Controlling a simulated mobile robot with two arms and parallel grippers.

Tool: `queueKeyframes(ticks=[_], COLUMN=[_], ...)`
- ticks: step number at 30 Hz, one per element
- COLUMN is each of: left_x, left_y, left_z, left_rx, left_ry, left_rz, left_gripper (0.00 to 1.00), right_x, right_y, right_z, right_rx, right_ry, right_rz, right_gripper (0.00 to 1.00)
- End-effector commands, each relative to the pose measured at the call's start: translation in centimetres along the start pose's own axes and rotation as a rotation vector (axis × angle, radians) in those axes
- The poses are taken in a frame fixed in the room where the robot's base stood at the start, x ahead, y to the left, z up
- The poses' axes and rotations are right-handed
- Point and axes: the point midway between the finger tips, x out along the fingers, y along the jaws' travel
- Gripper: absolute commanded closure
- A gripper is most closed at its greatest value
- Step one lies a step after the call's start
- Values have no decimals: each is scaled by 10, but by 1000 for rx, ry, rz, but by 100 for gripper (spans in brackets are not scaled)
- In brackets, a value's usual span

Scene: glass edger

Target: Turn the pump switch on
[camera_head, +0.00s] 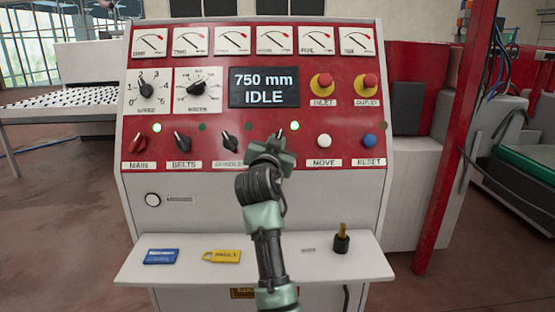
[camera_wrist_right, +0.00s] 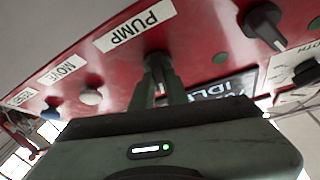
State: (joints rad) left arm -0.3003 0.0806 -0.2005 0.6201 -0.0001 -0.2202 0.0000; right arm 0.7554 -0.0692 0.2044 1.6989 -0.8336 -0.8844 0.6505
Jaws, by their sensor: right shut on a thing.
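The pump switch (camera_wrist_right: 156,59) is a dark rotary knob on the red panel, beside the white PUMP label (camera_wrist_right: 135,28) in the right wrist view. My right gripper (camera_wrist_right: 158,80) is shut on this knob, one finger on each side. In the head view my right gripper (camera_head: 275,148) covers most of the knob and the PUMP label. A small lamp (camera_head: 295,126) just up and right of the gripper glows bright green. How far the knob is turned is hard to tell. My left gripper is not in view.
The spindle knob (camera_head: 230,141) is close on the left, and the white MOVE button (camera_head: 324,141) is close on the right. The display (camera_head: 264,87) above reads 750 mm IDLE. A shelf (camera_head: 190,272) with a blue card, yellow tag and small dark object juts out below.

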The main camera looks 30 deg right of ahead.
Motion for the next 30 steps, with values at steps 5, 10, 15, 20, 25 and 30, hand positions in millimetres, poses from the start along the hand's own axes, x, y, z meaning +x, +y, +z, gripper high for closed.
queueKeyframes(ticks=[5, 10, 15, 20, 25, 30], left_x=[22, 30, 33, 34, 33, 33], left_y=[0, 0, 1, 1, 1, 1], left_z=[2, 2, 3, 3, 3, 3], left_rx=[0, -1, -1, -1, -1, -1], left_ry=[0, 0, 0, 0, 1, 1], left_rz=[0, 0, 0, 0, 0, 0], left_gripper=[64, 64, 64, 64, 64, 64], right_x=[0, 0, 0, 0, 0, 0], right_y=[-1, -1, -1, -1, -1, -1], right_z=[5, 4, 2, 1, 1, 1], right_rx=[85, 134, 157, 164, 165, 165], right_ry=[-4, -5, -4, -3, -3, -2], right_rz=[53, 87, 104, 108, 108, 108], right_gripper=[100, 100, 100, 100, 100, 66])
